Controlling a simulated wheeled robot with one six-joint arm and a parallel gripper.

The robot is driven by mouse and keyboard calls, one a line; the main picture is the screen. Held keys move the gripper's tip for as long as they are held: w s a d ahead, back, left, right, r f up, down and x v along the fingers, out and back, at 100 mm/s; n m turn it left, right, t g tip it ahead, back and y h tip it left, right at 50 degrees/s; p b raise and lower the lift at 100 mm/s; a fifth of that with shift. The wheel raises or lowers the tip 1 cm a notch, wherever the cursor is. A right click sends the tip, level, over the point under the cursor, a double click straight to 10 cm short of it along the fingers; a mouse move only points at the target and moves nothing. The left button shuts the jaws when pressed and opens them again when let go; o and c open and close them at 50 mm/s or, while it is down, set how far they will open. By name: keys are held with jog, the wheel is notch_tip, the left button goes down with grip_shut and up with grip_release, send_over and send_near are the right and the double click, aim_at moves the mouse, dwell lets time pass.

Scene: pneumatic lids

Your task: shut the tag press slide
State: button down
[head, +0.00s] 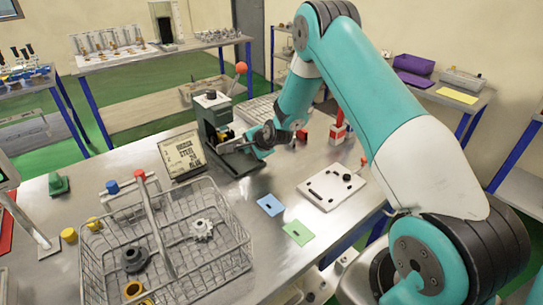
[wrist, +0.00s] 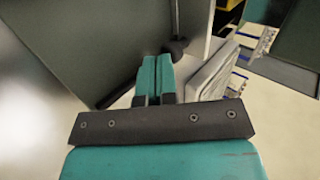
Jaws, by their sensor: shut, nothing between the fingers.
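The tag press (head: 211,118) is a dark green machine with a red ball on its lever (head: 241,68), standing on the metal table. Its low green base reaches toward the front right, under my gripper. My gripper (head: 243,146) is at the front of the press, over this base. In the wrist view my two teal fingers (wrist: 153,70) are together with nothing between them. A dark knob on a thin rod (wrist: 177,46) is just beyond the fingertips; I cannot tell whether they touch. A dark green panel (wrist: 75,45) fills the left. My arm hides part of the press, and the slide's position is unclear.
A lettered plate (head: 183,156) stands left of the press. A wire basket (head: 215,262) with gears and a tall handle is in front. Blue (head: 270,205) and green (head: 298,232) cards and a white plate (head: 331,187) lie to the right. Red blocks stand behind my gripper.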

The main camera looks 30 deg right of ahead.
jog(key=s, duration=0.4)
jog(key=shift+d+r, duration=0.3)
jog(key=shift+d, duration=0.05)
jog(key=a+b+v, duration=0.1)
jog(key=b+v, duration=0.1)
jog(key=v, duration=0.7)
jog(key=s+a+r+n+g+y, duration=0.2)
jog(key=s+a+r+n, duration=0.4)
jog(key=a, duration=0.2)
jog(key=s+a+r+n+g+y, duration=0.1)
jog(key=s+a+r+n+g, duration=0.2)
jog(key=s+a+r+n, duration=0.4)
jog(key=s+a+r+n+g, duration=0.1)
jog(key=s+a+n+g, duration=0.1)
jog(key=s+n, duration=0.3)
jog(key=s+a+r+n+g, duration=0.2)
jog(key=s+a+n, duration=0.2)
jog(key=s, duration=0.9)
jog(key=shift+s+r+n, duration=0.2)
jog(key=shift+r+n, duration=0.1)
jog(key=shift+n, duration=0.3)
jog(key=shift+a, duration=0.25)
